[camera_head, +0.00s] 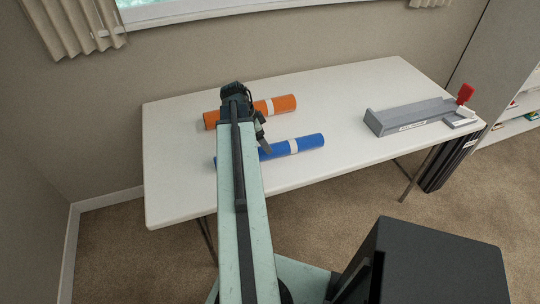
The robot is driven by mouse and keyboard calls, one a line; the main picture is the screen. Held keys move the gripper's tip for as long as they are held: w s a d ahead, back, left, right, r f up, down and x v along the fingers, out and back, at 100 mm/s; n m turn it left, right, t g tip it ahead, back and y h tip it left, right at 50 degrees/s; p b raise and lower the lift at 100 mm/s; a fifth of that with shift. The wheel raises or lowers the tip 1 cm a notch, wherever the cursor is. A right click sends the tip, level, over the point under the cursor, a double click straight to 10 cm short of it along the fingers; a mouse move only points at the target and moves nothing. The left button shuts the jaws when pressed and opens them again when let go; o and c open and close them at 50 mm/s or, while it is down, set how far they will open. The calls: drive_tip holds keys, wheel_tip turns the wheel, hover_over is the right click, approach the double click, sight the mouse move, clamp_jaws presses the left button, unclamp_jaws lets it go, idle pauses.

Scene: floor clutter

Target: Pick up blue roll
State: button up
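A blue roll (308,142) with a white band lies on the white table, near its front edge. Its left part is hidden behind my arm, with a small bit of its left end showing past the arm. My gripper (262,145) is above the table by the blue roll, overlapping its middle in the picture. I cannot tell whether it touches the roll, and its fingers are too small and covered to tell if they are open or shut.
An orange roll (283,104) with a white band lies behind the blue one, partly hidden by my arm. A grey tray (408,117) with a red piece (465,94) at its end stands on the right of the white table (180,179). The table's left part is clear.

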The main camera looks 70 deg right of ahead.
drive_tip(key=b+x, duration=0.4)
drive_tip(key=x, duration=0.2)
drive_tip(key=shift+s+a+b, duration=0.15)
drive_tip(key=shift+b, duration=0.2)
drive_tip(key=shift+r, duration=0.15)
drive_tip(key=shift+c, duration=0.3)
drive_tip(key=c, duration=1.6)
wheel_tip(320, 180, up, 10)
drive_tip(key=p, duration=1)
drive_tip(key=shift+r, duration=0.1)
